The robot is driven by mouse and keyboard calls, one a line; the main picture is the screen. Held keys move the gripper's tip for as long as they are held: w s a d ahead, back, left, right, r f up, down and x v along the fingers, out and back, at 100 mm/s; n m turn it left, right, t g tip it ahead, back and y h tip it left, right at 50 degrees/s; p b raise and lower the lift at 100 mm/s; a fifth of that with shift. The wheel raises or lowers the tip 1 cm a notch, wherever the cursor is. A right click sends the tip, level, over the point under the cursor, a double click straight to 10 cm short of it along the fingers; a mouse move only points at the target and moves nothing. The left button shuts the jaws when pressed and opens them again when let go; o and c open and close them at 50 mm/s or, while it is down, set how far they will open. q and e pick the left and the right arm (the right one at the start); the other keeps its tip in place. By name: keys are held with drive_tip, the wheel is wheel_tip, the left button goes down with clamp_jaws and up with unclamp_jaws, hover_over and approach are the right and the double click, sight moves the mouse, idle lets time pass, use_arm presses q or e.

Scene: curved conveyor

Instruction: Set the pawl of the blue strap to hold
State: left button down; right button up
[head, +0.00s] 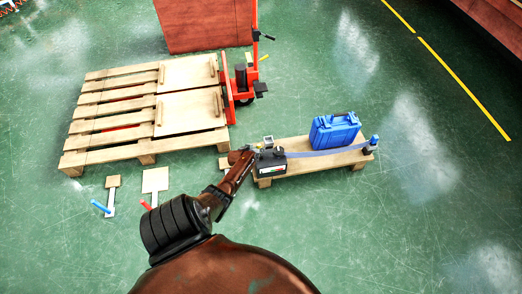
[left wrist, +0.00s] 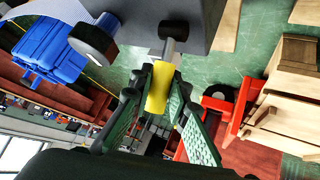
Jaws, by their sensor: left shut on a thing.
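The blue strap (head: 318,153) runs from a dark ratchet box (head: 271,164) to a post (head: 373,144) at the right end of a low wooden board. In the left wrist view a yellow grip (left wrist: 158,88) sits on a grey shaft that comes out of the grey housing (left wrist: 205,22). It looks like the pawl lever. My left gripper (head: 248,152) is beside the box; its green-padded fingers (left wrist: 157,100) are shut on the yellow grip. The pawl's teeth are hidden. My right gripper is in neither view.
A blue case (head: 335,130) stands on the wooden board (head: 312,165) beside the strap. A pallet (head: 100,110) and a red pallet jack (head: 240,85) are behind to the left. Small wooden plates with blue and red handles lie left. The floor at right is clear.

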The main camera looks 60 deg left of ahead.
use_arm(q)
drive_tip(key=shift+s, duration=0.1)
drive_tip(key=c, duration=1.8)
unclamp_jaws()
drive_tip(key=shift+s+d+r, duration=0.2)
drive_tip(key=shift+s, duration=0.05)
drive_tip(key=v, duration=1.1)
drive_tip(key=shift+r, duration=0.15)
drive_tip(key=shift+a, duration=0.1)
